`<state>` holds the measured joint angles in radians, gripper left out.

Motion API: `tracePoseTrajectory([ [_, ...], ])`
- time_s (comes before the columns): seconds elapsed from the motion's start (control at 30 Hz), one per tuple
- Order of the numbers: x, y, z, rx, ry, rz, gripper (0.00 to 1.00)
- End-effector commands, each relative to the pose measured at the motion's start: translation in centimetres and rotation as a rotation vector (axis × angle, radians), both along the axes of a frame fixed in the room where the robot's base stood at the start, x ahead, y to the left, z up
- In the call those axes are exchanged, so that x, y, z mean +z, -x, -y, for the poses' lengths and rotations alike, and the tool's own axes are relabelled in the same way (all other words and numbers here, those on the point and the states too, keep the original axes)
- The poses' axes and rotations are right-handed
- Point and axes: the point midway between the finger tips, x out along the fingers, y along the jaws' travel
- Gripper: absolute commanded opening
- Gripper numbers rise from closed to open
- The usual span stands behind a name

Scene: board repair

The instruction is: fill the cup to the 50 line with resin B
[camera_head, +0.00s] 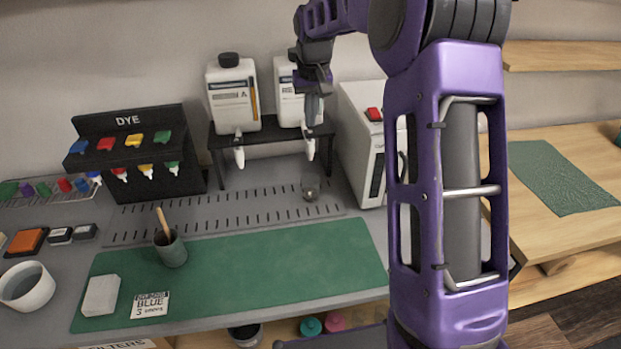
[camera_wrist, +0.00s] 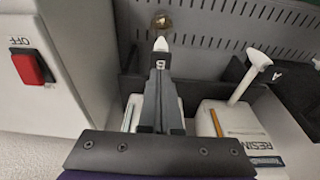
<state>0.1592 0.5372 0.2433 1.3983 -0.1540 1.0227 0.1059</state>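Resin bottle B (camera_head: 288,93) stands on the black rack, partly hidden behind my gripper. Its white spout (camera_head: 309,148) points down and its tip also shows in the wrist view (camera_wrist: 161,44). The small clear cup (camera_head: 311,186) stands on the slotted grey surface below that spout; it shows amber in the wrist view (camera_wrist: 161,22). Its level and 50 line are too small to read. My gripper (camera_head: 314,115) is in front of bottle B, above the spout. In the wrist view its fingers (camera_wrist: 160,75) look together beside a "B" mark; no held object shows.
Resin bottle A (camera_head: 233,95) stands left of B, with its own spout (camera_head: 239,155). A white box with a red switch (camera_head: 374,114) is close on the right. The dye rack (camera_head: 125,150) is at left. A brush pot (camera_head: 170,248) stands on the green mat (camera_head: 270,265).

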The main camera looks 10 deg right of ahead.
Motion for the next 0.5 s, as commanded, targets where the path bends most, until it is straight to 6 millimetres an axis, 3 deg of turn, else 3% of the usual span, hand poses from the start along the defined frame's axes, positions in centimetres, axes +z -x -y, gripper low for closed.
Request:
tracePoseTrajectory([
  [0.5, -1.6, 0.0, 0.0, 0.0, 0.0, 0.0, 0.0],
])
